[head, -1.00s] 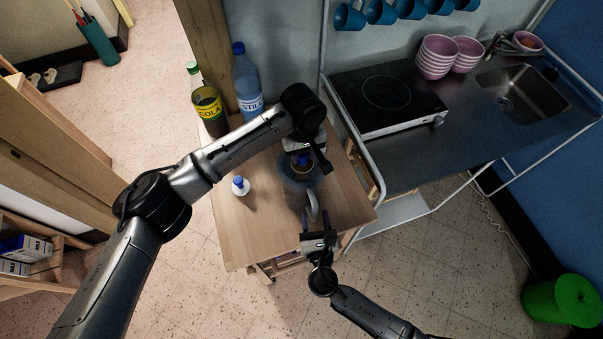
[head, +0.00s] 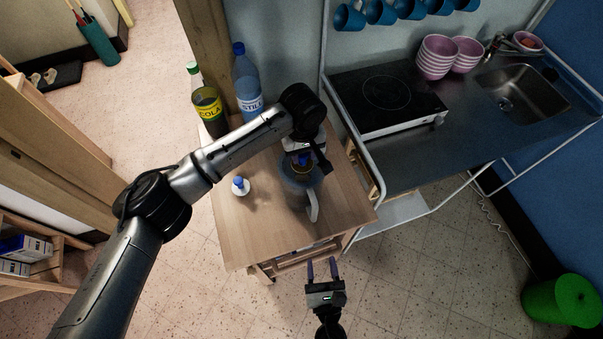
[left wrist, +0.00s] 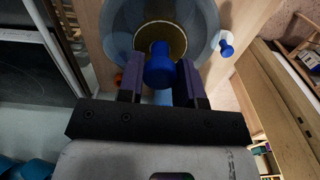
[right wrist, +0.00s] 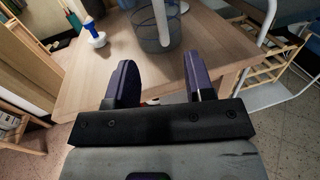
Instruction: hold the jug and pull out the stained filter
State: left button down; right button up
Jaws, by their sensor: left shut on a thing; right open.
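The clear bluish jug (head: 312,186) stands on the small wooden table, its pale handle (head: 313,208) toward the front. It also shows in the right wrist view (right wrist: 150,35). The stained filter (left wrist: 173,32) is a brownish disc with a blue knob (left wrist: 160,68), seen within the jug's round rim. My left gripper (left wrist: 161,80) is shut on the blue knob from above; in the head view its arm partly hides the filter. My right gripper (head: 322,262) is open and empty, in front of the table's front edge, apart from the handle, fingers pointing toward the jug.
A small white object with a blue knob (head: 240,187) stands left of the jug on the table (head: 250,230). A metal-framed counter with a hotplate (head: 388,95) is at right.

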pick_arm(q)
jog(key=shift+r, duration=0.25)
pick_arm(e)
jog(key=s, duration=0.6)
jog(key=shift+s+d, duration=0.25)
jog(key=shift+d, duration=0.15)
